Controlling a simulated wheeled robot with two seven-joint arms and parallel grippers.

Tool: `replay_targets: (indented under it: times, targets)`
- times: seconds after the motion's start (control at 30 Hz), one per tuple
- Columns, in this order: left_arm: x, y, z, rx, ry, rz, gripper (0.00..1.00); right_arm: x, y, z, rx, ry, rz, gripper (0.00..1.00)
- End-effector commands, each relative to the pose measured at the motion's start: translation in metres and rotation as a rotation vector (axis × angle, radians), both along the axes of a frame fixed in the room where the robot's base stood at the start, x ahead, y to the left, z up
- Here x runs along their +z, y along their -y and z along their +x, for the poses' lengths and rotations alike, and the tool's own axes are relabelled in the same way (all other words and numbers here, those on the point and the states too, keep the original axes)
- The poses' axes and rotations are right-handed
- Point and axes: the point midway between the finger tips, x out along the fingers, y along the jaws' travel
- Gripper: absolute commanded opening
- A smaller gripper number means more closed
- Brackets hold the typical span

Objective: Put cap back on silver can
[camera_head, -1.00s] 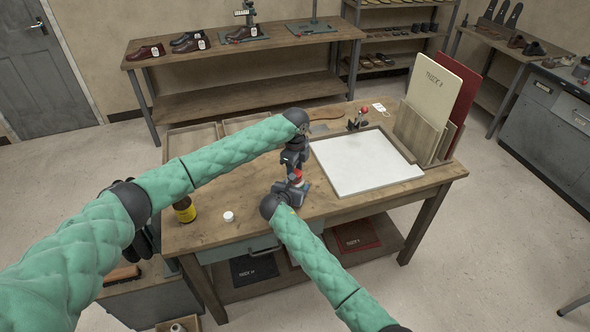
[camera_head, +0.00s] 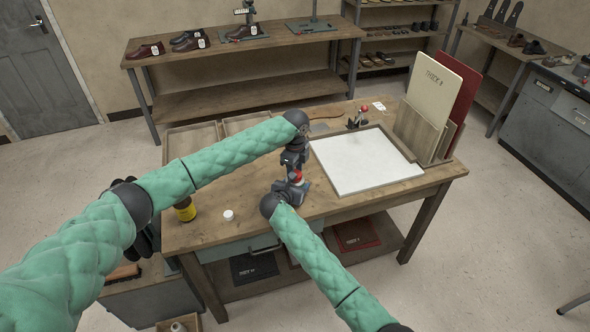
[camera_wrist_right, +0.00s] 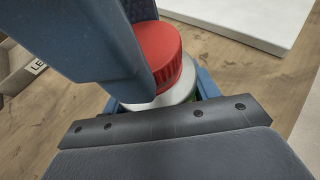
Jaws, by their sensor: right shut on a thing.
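The red cap (camera_wrist_right: 163,52) sits on top of the silver can (camera_wrist_right: 172,95) in the right wrist view, looking slightly tilted. In the head view the red cap (camera_head: 297,178) shows small between the two grippers. My right gripper (camera_head: 291,187) is shut on the can, with its blue fingers either side of it. My left gripper (camera_head: 295,163) is just above the cap. A large blue-grey part, apparently of the left gripper, covers the cap's left side in the right wrist view. Whether its jaws hold the cap is hidden. Most of the can is hidden.
A brown bottle with a yellow label (camera_head: 185,209) and a small white-capped jar (camera_head: 229,215) stand left on the workbench (camera_head: 345,205). A white board (camera_head: 362,160) lies to the right, with upright panels (camera_head: 441,85) behind it. Shallow wooden trays (camera_head: 193,137) are at the back left.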

Motion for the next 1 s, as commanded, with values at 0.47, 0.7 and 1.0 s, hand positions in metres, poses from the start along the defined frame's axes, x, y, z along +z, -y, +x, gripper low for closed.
replay_targets:
  times: [0.47,0.7,1.0]
  targets:
    - [-0.009,-0.001,-0.001,0.002,-0.003,0.003,0.21,0.001,-0.001,0.000,0.001,0.002,0.000,0.18]
    - [-0.013,-0.002,-0.001,0.003,-0.004,0.005,0.21,0.002,-0.002,0.000,0.001,0.003,0.000,0.18]
    - [-0.015,-0.003,-0.002,0.004,-0.006,0.008,0.21,0.003,-0.003,0.000,0.002,0.006,0.001,0.19]
